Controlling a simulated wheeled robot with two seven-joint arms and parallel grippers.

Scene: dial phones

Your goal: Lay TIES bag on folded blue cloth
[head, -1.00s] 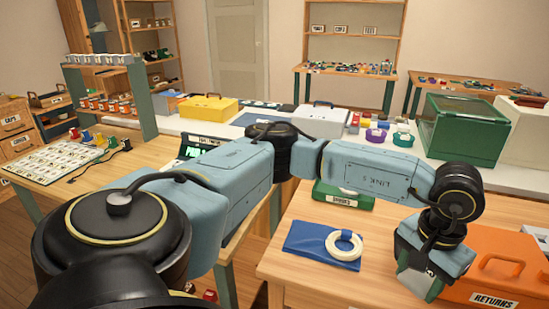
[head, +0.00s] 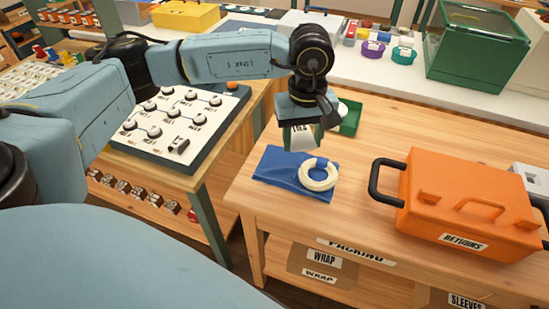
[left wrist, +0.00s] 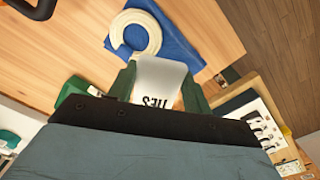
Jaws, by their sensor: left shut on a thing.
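My left gripper (head: 301,143) points down, shut on the white TIES bag (head: 301,134). The bag hangs between the green fingers, above the far edge of the folded blue cloth (head: 272,168). The cloth lies flat on the wooden packing table, with a cream ring-shaped coil (head: 306,182) on its right part. In the left wrist view the bag (left wrist: 160,75) sits between the fingers, its lettering upside down, with the cloth (left wrist: 185,40) and coil (left wrist: 128,22) beyond it. The bag appears clear of the cloth. My right gripper is not in view.
An orange RETURNS case (head: 465,205) with black handles stands right of the cloth. A green box (head: 351,118) is just behind my left gripper. A white panel with dials (head: 180,120) is on the table to the left. Bare wood lies between cloth and case.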

